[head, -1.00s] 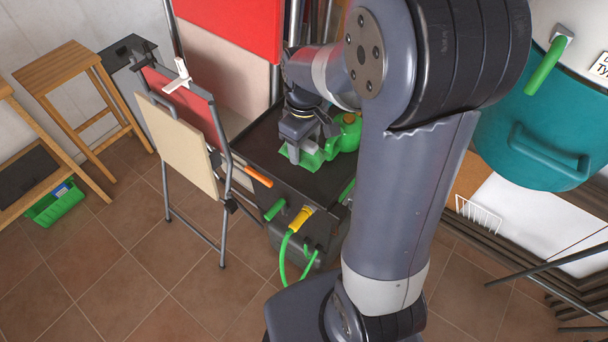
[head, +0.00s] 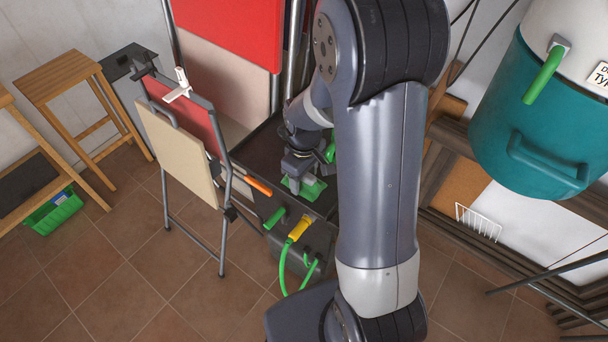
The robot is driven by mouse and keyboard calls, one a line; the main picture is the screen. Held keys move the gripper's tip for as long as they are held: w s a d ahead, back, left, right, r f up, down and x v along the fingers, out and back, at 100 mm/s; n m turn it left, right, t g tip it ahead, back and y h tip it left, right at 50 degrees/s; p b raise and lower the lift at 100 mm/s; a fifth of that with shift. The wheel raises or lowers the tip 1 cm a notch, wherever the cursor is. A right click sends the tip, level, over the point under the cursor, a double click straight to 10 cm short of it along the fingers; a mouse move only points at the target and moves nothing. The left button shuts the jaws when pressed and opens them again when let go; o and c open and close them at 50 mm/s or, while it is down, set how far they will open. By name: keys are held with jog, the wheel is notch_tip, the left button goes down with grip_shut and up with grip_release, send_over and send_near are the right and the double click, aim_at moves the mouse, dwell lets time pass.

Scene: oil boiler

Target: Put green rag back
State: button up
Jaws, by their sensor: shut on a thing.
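The green rag (head: 309,190) lies flat-looking at the front part of the dark cart top (head: 262,150) in the head view. My gripper (head: 301,182) is directly over it, pointing down, and is shut on the rag. The fingers cover part of the rag, and I cannot tell whether it touches the cart top. A green object (head: 331,148) shows behind the gripper, mostly hidden by my arm.
An orange handle (head: 258,186), a green handle (head: 274,218) and a yellow fitting (head: 299,228) with a green hose stick out at the cart's front. A folding frame with a beige panel (head: 180,152) stands close left. A teal tank (head: 540,125) hangs at right.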

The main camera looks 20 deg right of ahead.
jog(key=o, duration=0.9)
jog(key=shift+o, duration=0.2)
notch_tip(320, 180, up, 12)
jog(key=shift+r+p, duration=0.15)
jog(key=shift+p, duration=0.15)
